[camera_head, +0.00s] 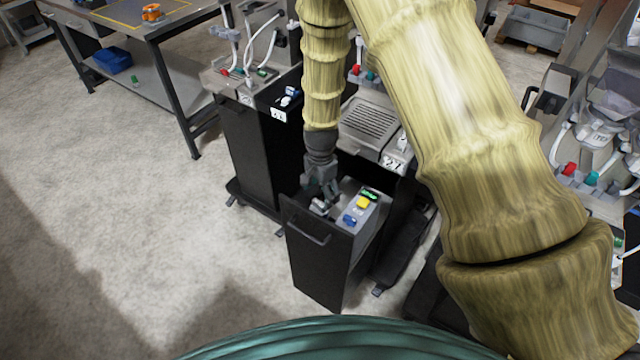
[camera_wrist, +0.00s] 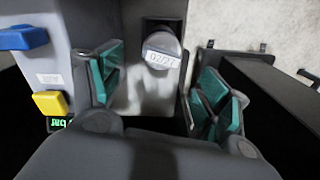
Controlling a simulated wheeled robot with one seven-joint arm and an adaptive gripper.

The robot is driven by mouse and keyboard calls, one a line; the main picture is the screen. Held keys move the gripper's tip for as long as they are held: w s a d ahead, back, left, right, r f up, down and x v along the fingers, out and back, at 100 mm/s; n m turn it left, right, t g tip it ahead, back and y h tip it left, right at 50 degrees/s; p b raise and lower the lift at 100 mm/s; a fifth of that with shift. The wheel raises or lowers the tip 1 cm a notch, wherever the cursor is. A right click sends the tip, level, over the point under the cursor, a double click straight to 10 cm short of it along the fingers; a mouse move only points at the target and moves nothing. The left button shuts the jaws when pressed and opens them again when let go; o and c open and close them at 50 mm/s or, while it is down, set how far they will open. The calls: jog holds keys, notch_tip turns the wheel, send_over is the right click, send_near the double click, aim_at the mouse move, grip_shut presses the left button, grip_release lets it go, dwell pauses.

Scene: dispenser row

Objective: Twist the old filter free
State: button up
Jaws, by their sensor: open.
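The old filter appears to be the pale grey piece with a round cap (camera_wrist: 162,52) bearing dark printed digits, in the wrist view. It stands in the pulled-out black drawer (camera_head: 318,262) of the middle unit. In the head view only a small pale part (camera_head: 321,208) shows below my gripper (camera_head: 321,192). My gripper is pointing down over the drawer. In the wrist view my gripper (camera_wrist: 161,88) is open, with teal pads on either side of the filter. A gap shows on each side, and I cannot tell any contact.
Beside the filter, a grey panel carries a blue block (camera_head: 350,219), a yellow block (camera_head: 363,202) and a lit green display (camera_head: 370,194). A neighbouring dispenser (camera_head: 250,150) stands left. A workbench (camera_head: 130,22) is at upper left. Floor (camera_head: 130,230) in front is clear.

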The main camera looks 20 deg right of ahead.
aim_at(321, 205)
jog(key=shift+f+p, duration=0.8)
jog(key=shift+f, duration=2.65)
